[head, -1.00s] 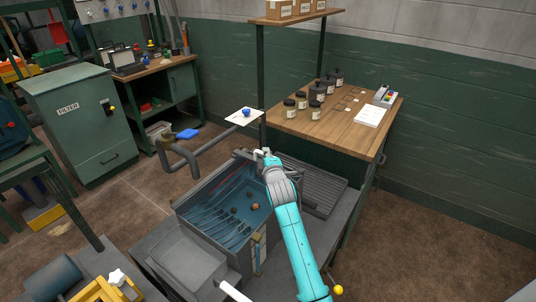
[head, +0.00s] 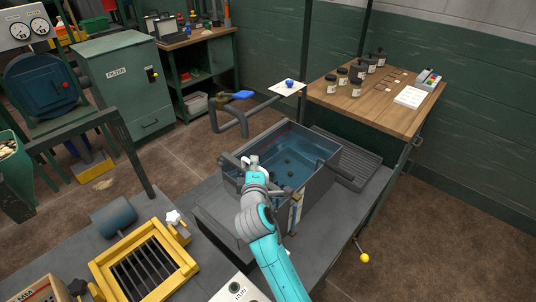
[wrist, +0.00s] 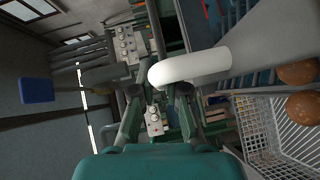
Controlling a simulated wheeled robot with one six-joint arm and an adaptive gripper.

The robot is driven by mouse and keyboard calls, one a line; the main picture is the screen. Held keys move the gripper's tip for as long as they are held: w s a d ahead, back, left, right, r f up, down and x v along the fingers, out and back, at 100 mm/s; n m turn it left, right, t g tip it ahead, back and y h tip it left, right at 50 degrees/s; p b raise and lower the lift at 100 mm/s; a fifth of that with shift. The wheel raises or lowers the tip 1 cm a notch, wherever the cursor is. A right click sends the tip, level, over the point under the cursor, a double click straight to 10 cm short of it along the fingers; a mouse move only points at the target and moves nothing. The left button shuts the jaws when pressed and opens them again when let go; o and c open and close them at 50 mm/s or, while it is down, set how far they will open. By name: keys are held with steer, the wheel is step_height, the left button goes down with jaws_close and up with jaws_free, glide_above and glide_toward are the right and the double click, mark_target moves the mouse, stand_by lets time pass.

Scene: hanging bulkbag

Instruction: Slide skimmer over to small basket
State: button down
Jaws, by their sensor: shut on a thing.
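The skimmer shows as a white curved handle (wrist: 190,66) in the wrist view; its head is not clear to me. My gripper (wrist: 157,95) is shut on the end of this handle. In the head view my gripper (head: 252,166) is at the left end of the water tank, with a bit of the white handle (head: 263,164) beside it. A white wire basket (wrist: 262,125) is at the lower right of the wrist view, close to the gripper, with brown balls (wrist: 298,72) by it. I cannot make out the basket in the head view.
The grey tank (head: 318,190) holds blue water with several dark balls (head: 290,174). A ribbed drain board (head: 352,158) lies at its right. A wooden table (head: 385,108) with jars stands behind. A yellow grate frame (head: 145,262) is at the lower left.

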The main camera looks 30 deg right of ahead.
steer(key=shift+s+a+f, duration=0.1)
steer(key=shift+s+a, duration=0.1)
steer(key=shift+a, duration=0.35)
steer(key=shift+s+a, duration=0.15)
steer(key=shift+a, duration=0.4)
steer(key=c, duration=1.2)
jaws_free()
steer(key=shift+a, duration=0.15)
steer(key=shift+s, duration=0.1)
steer(key=v, duration=1.2)
